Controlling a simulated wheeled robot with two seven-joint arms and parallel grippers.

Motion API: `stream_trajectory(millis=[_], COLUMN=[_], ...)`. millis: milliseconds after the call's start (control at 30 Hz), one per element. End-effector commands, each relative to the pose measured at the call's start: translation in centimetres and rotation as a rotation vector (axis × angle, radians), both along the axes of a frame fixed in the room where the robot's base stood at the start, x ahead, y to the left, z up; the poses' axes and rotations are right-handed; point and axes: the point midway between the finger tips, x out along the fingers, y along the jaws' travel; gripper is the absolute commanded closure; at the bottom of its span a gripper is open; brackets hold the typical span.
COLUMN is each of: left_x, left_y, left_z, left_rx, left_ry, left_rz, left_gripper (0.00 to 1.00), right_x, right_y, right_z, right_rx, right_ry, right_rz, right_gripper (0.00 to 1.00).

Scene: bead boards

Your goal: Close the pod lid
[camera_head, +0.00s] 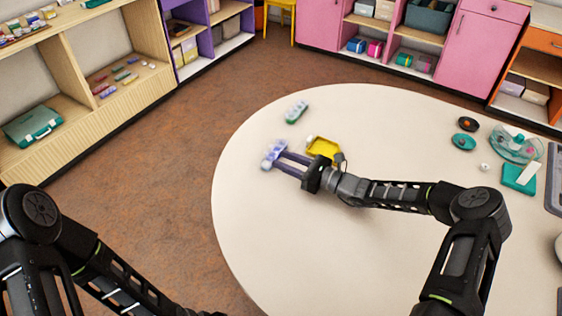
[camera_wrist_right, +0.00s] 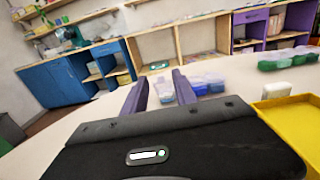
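A small pod with clear and blue-violet cells (camera_head: 273,153) lies on the round table near its left edge; it also shows beyond the fingers in the right wrist view (camera_wrist_right: 205,85). A second pod, green and clear (camera_head: 296,112), lies farther back and also shows in the wrist view (camera_wrist_right: 288,59). My right gripper (camera_head: 284,162) has its two violet fingers apart, with the tips at the blue pod. In the wrist view its fingers (camera_wrist_right: 160,86) partly cover the pod; I cannot tell if they touch it. Lid positions are too small to tell. My left gripper is out of view.
A yellow tray (camera_head: 324,148) lies right beside my right gripper, with a small white piece at its edge. Teal dishes (camera_head: 463,142) and a clear-lidded teal container (camera_head: 515,145) stand at the right. The table's front left (camera_head: 270,235) is clear.

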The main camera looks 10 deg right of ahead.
Motion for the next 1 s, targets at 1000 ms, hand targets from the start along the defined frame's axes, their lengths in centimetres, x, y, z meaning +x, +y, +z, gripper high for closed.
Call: stream_trajectory(millis=[1000], left_x=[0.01], left_y=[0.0], left_z=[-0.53], left_rx=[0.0], left_ry=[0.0], left_rz=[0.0], left_gripper=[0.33], right_x=[1.08], right_y=[1.11], right_z=[0.0], right_rx=[0.001], right_ry=[0.001], right_rz=[-0.001], right_gripper=[1.0])
